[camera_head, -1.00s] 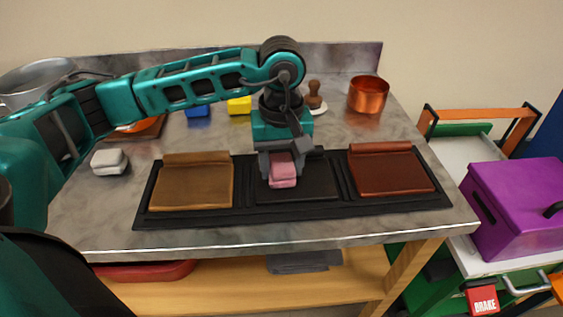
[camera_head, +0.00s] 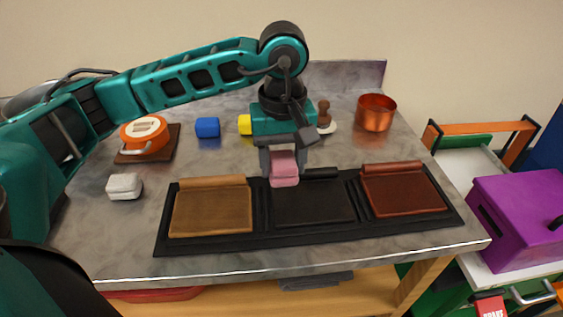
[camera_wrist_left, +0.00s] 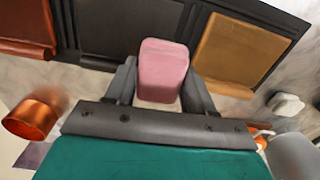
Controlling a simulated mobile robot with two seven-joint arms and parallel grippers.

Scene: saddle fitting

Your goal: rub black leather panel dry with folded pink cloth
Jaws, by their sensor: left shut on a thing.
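The black leather panel (camera_head: 312,203) lies flat in the middle bay of a black tray (camera_head: 240,243), between a tan panel and a red-brown panel. It also shows in the left wrist view (camera_wrist_left: 110,25). My left gripper (camera_head: 284,172) is shut on the folded pink cloth (camera_head: 284,168), over the back left part of the black panel. The cloth fills the space between the fingers in the left wrist view (camera_wrist_left: 163,70). I cannot tell for certain whether the cloth touches the panel. My right gripper is not in view.
The tan panel (camera_head: 212,210) and red-brown panel (camera_head: 402,190) flank the black one. A white folded cloth (camera_head: 124,186) lies left of the tray. Behind are an orange tin (camera_head: 144,135), blue block (camera_head: 207,127), yellow block (camera_head: 244,124), brown-handled stamp (camera_head: 324,112) and copper pot (camera_head: 375,113).

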